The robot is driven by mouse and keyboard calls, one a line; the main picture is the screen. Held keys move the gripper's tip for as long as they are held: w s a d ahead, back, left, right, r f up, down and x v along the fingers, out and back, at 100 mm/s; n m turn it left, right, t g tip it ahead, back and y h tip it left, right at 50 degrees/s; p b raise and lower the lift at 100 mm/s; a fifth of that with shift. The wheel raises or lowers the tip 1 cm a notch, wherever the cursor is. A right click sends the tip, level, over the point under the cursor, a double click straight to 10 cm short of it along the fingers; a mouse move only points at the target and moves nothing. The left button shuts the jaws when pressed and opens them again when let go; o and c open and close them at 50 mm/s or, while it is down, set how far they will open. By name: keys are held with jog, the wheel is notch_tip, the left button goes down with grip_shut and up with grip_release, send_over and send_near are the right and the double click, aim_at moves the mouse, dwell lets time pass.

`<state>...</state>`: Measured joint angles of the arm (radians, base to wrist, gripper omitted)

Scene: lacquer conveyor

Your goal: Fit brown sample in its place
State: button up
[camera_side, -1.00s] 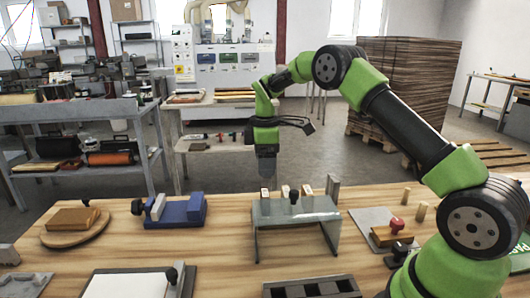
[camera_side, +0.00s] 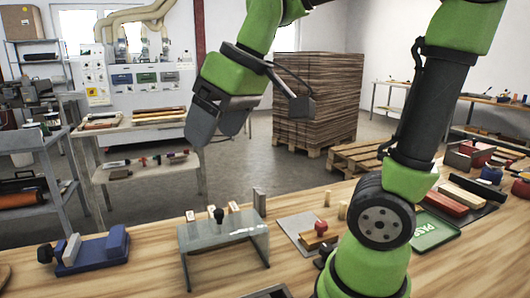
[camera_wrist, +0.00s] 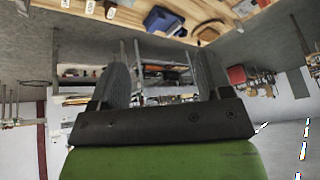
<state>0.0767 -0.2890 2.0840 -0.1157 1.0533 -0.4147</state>
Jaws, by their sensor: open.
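My gripper (camera_side: 213,132) is raised well above the bench, tilted with its dark fingers pointing down. In the wrist view my gripper (camera_wrist: 162,72) has its fingers apart with nothing between them. I cannot tell for certain which thing is the brown sample. Small light blocks stand behind a clear stand (camera_side: 225,245): a left block (camera_side: 190,215) and a middle block (camera_side: 234,207). Two plain wooden pegs stand further right, one (camera_side: 326,198) behind the other (camera_side: 342,210). A brown block with a red knob (camera_side: 319,236) lies on a grey plate (camera_side: 290,224).
A blue clamp device (camera_side: 92,250) stands on the bench at left. A grey upright block (camera_side: 259,201) is behind the clear stand. A green tray (camera_side: 432,232) and a dark tray of coloured bars (camera_side: 460,202) lie at right. The front bench has bare wood.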

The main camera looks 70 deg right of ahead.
jog(key=s+a+f+m+t, duration=0.2)
jog(key=s+m, duration=0.1)
jog(key=s, duration=0.5)
jog(key=shift+s+a+f+m+y, duration=0.15)
jog(key=shift+a+f+m+y, duration=0.05)
jog(key=shift+m+y, duration=0.2)
dwell(0.4)
